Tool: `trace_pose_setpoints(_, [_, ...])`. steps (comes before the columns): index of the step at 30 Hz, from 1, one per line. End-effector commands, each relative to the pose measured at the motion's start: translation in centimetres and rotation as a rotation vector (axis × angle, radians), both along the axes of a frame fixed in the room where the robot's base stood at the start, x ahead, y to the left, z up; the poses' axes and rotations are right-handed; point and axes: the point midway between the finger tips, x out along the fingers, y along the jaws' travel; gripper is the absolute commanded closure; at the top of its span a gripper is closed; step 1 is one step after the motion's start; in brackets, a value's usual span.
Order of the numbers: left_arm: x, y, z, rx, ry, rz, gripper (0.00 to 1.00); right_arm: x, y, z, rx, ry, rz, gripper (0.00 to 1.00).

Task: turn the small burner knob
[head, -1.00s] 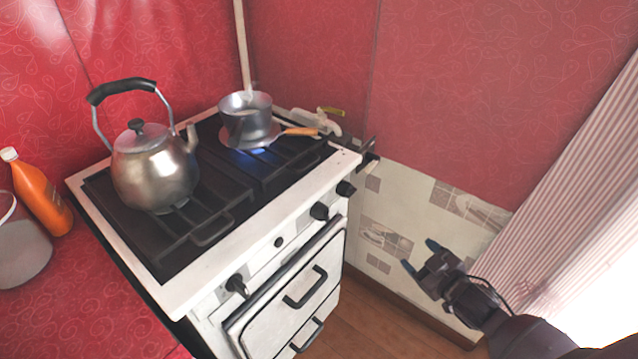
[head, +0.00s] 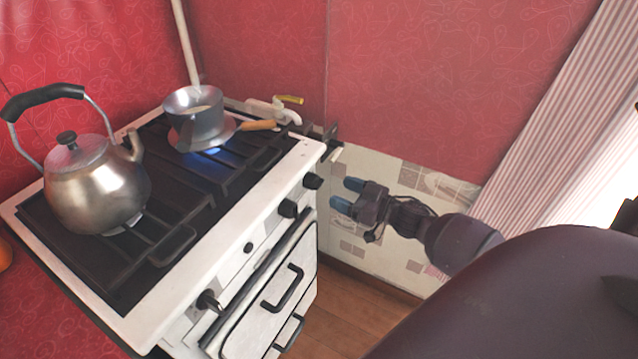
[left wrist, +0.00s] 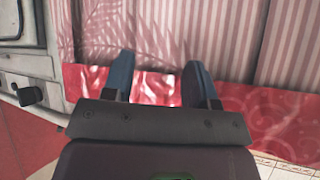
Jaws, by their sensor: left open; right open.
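The white stove's front panel has several black knobs: one at the far right end (head: 313,181), one just left of it (head: 288,208), a small round one near the middle (head: 248,247) and one at the near left (head: 209,300). A blue flame (head: 208,151) burns under the pot. My right gripper (head: 342,194) is open and empty, just right of the far-right knob and apart from it in the picture. My left gripper (left wrist: 165,75) is open and empty in the left wrist view, facing a striped curtain; it is not in the head view.
A steel kettle (head: 95,190) stands on the left burners. A metal pot (head: 194,120) with a wooden handle sits at the back right. An oven door handle (head: 283,288) sticks out below the knobs. Floor (head: 345,310) is clear right of the stove.

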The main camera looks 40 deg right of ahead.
Motion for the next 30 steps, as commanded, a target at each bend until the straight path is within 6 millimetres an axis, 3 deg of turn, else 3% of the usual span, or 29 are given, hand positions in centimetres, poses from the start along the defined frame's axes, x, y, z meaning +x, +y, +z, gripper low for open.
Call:
trace_pose_setpoints(6, [0.0, 0.1, -0.5, 0.003, 0.006, -0.004, 0.47, 3.5, 1.5, -0.2, -0.001, 0.001, 0.001, 0.33])
trace_pose_setpoints(12, [0.2, 0.0, -0.6, 0.003, 0.003, -0.004, 0.47, 5.6, 2.3, -0.1, 0.0, 0.001, -0.001, 0.33])
trace_pose_setpoints(25, [0.7, -0.2, -0.2, -0.004, -0.011, 0.0, 0.47, 6.4, 2.7, 0.0, -0.002, 0.0, -0.001, 0.33])
trace_pose_setpoints(26, [0.7, -0.2, -0.2, -0.005, -0.011, 0.001, 0.47, 6.4, 2.7, 0.0, -0.001, 0.001, -0.001, 0.34])
trace_pose_setpoints(30, [0.6, -0.2, -0.3, -0.006, -0.008, 0.002, 0.47, 6.4, 2.6, 0.0, -0.001, 0.001, -0.001, 0.56])
